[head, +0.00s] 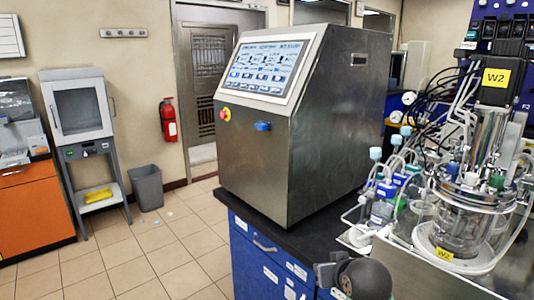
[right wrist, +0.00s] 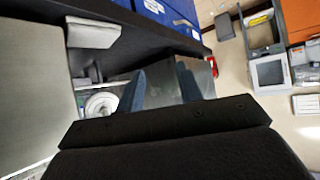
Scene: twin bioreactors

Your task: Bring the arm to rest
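My right gripper (right wrist: 160,82) shows in the right wrist view, with two blue-grey fingers standing apart and nothing visibly held between them. Its dark body fills the bottom of that view. A dark grey piece of my own arm shows at the bottom edge of the head view, in front of the bench; I cannot make out fingers on it. My left gripper is not in view.
A steel control cabinet (head: 300,150) with a touchscreen stands on the black bench (head: 305,238). A glass bioreactor vessel (head: 462,225) labelled W2, with tubes and bottles, is at right. A bin (head: 147,187) and open tiled floor lie at left.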

